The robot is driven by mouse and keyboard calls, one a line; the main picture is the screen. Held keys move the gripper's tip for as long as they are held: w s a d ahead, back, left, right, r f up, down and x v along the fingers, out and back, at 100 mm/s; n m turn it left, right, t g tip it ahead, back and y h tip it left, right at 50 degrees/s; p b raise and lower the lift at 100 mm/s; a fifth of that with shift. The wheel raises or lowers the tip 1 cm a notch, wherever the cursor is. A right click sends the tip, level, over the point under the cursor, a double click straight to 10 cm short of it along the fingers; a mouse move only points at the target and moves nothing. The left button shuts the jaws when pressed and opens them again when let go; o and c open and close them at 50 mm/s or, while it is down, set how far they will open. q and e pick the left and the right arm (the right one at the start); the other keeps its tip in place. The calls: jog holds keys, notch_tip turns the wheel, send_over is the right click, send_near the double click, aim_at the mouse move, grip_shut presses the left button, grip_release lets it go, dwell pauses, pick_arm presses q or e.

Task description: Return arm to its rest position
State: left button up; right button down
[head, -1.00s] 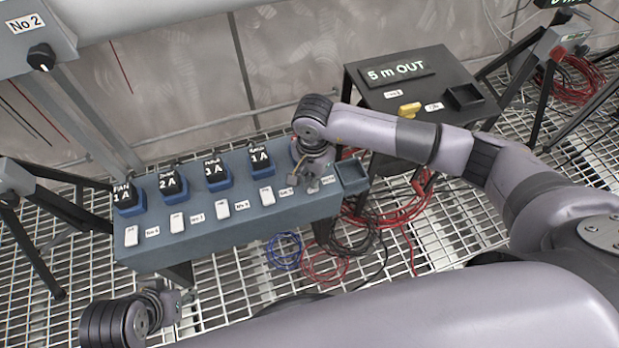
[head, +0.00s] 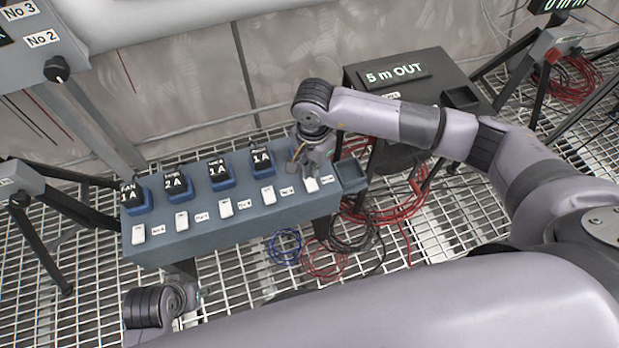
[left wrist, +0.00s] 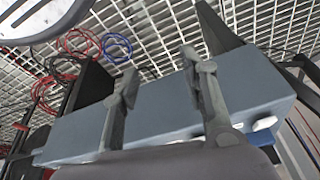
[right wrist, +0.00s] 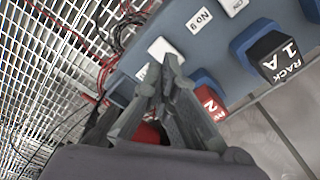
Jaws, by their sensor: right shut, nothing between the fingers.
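My right arm reaches in from the right in the head view. Its gripper (head: 314,174) is over the right end of a blue-grey switch box (head: 200,235), close to the last white rocker switch (head: 311,184). In the right wrist view the fingers (right wrist: 167,68) are together and empty, with their tips near a white switch (right wrist: 164,49); I cannot tell whether they touch it. My left gripper (head: 190,294) is low at the left, in front of the box. In the left wrist view its fingers (left wrist: 160,68) are apart with nothing between them.
Several blue-based black blocks (head: 174,184) line the box's back edge. A small tray (head: 351,173) adjoins its right end. A black table (head: 440,72) with a "5 m OUT" sign (head: 395,76) stands behind my right arm. Red cables (head: 400,213) lie on the grating.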

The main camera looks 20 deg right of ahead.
jog(key=shift+r, duration=0.25)
pick_arm(q)
jog(key=shift+f, duration=0.5)
